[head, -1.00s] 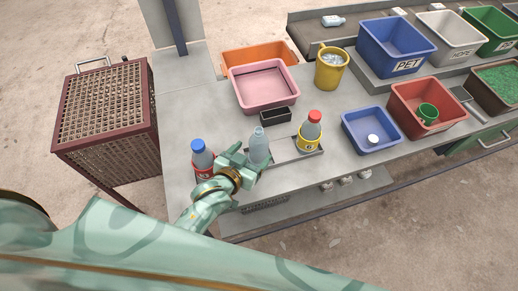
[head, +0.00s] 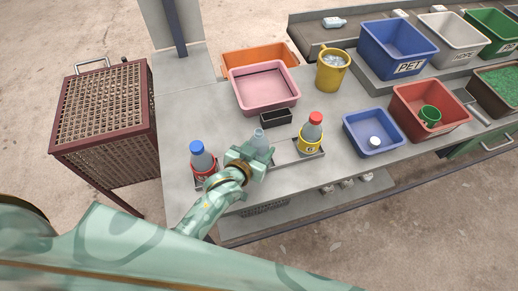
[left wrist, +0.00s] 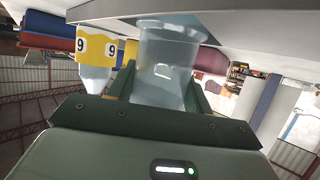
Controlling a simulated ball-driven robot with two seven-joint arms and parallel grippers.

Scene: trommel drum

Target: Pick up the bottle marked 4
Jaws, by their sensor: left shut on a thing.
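A clear bottle without a visible cap (head: 259,138) stands between a blue-capped bottle and a red-capped bottle on the grey table. My left gripper (head: 254,160) is shut around it, hiding its lower part. In the left wrist view, which is upside down, the clear bottle (left wrist: 165,65) sits between the fingers. I see no number 4 on it. The red-capped bottle (head: 312,132) has a yellow label that reads 6; in the wrist view its label (left wrist: 97,47) appears as 9. The blue-capped bottle (head: 201,158) has a red label, its mark unreadable. My right gripper is not in view.
The bottles stand along a shallow tray (head: 287,153) near the front edge. A small black box (head: 276,118), a pink bin (head: 265,95) and a yellow bucket (head: 333,72) stand behind. A blue tray (head: 372,142) and a red bin (head: 414,112) are to the right.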

